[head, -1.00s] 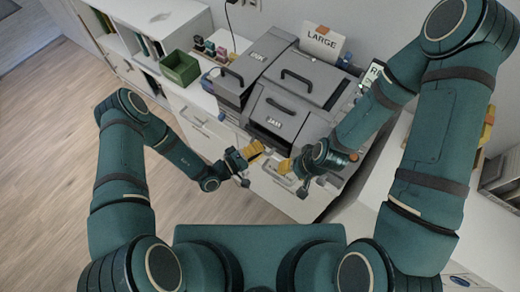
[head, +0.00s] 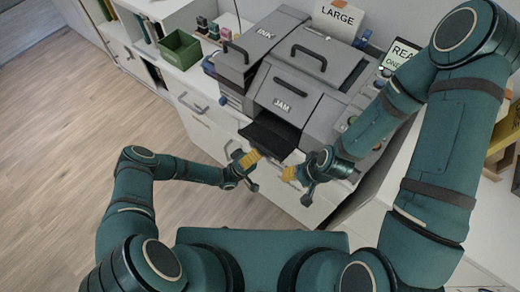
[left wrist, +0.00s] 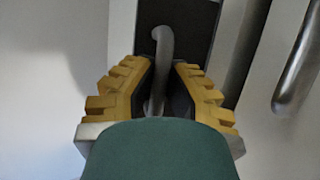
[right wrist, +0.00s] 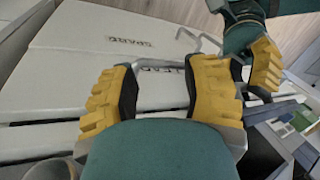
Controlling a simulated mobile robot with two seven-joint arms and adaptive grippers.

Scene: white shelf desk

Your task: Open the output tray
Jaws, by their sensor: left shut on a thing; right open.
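The output tray (head: 268,138) is a black slot-like tray that sticks out from the front of the grey printer (head: 305,82), below its JAM label. My right gripper (head: 290,173) is open and empty, to the right of the left one, in front of the printer. In the right wrist view its fingers (right wrist: 160,95) are apart.
A white cabinet (head: 205,125) with drawers and bar handles stands beneath the printer. A green bin (head: 180,50) is at the back left. A LARGE sign (head: 338,18) stands behind the printer. The wooden floor at left is clear.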

